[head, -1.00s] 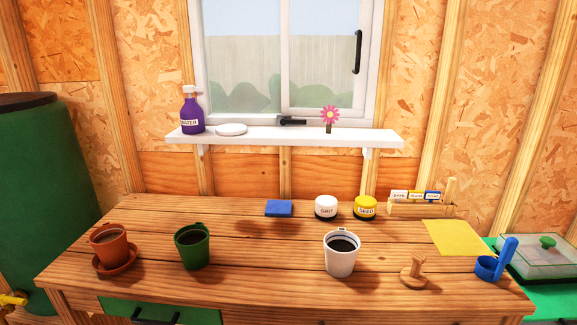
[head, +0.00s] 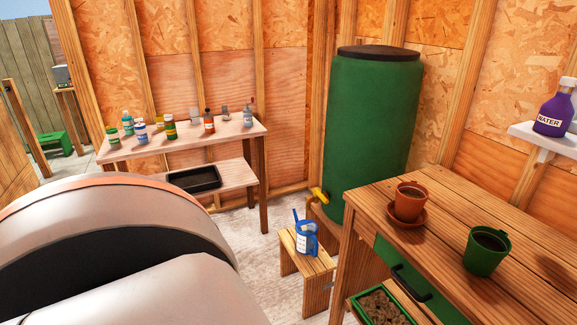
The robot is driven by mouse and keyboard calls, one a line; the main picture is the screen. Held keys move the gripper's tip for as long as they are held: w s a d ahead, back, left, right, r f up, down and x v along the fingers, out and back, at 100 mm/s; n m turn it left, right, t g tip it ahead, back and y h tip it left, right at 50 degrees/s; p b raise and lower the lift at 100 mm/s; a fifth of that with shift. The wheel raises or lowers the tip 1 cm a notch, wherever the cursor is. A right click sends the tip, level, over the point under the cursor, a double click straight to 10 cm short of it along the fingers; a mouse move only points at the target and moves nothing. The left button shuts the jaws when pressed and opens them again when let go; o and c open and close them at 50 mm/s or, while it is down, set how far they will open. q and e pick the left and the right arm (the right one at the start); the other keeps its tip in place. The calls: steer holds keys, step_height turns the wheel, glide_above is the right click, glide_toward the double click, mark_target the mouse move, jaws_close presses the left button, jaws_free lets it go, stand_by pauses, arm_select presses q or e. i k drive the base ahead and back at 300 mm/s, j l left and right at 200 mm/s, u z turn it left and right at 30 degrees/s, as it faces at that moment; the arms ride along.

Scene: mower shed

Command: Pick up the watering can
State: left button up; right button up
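A small blue watering can (head: 307,240) with a pale label stands upright on a low wooden stool (head: 312,268). The stool is on the floor below the yellow tap (head: 320,195) of a green water barrel (head: 370,130). Neither of my grippers shows in the head view. A large pale rounded shape fills the lower left and hides part of the floor.
The wooden workbench (head: 455,215) at the right holds a terracotta pot (head: 410,200) on a saucer and a green pot (head: 487,250). A side table (head: 232,136) at the back holds several bottles, with a black tray (head: 193,180) on its lower shelf. Bare floor lies left of the stool.

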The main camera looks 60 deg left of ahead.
mark_target(307, 242)
steer(key=u, duration=1.65)
